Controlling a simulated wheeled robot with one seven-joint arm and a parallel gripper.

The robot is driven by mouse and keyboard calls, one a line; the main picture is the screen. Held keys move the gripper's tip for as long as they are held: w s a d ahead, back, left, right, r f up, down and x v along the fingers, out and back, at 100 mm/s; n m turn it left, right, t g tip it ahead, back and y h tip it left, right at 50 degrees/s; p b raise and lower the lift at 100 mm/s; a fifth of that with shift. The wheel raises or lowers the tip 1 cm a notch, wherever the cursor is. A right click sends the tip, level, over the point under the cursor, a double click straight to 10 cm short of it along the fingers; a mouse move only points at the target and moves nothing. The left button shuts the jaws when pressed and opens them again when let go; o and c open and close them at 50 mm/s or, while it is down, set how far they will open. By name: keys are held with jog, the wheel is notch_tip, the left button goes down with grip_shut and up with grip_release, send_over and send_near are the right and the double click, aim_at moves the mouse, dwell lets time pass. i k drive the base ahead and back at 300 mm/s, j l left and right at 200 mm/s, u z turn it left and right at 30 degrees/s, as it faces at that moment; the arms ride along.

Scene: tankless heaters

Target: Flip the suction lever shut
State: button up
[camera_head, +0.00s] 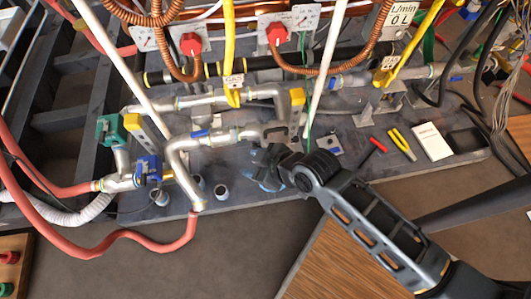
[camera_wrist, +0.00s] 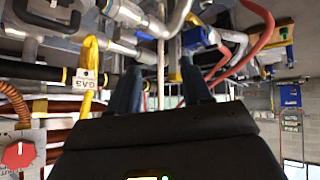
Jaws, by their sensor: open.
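Candidates for the suction lever sit on the silver pipework, but no readable label tells which one it is. The wrist view shows a blue valve part (camera_wrist: 196,38) beyond the fingers. My gripper (camera_head: 267,170) is over the board in front of the middle pipe, right of the blue valve.
Silver pipes (camera_head: 220,137) and red hoses (camera_head: 110,240) crowd the left. Red knobs (camera_head: 191,43) and copper hoses are at the back. A red-handled tool (camera_head: 374,147), yellow pliers (camera_head: 402,144) and a white booklet (camera_head: 432,142) lie on the board. A wooden surface (camera_head: 340,265) is in front.

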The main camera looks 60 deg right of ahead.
aim_at(197, 134)
jog(key=i+j, duration=0.35)
jog(key=j, duration=0.2)
jog(key=i+j+u, duration=0.1)
jog(key=i+j, duration=0.25)
jog(key=j, duration=0.15)
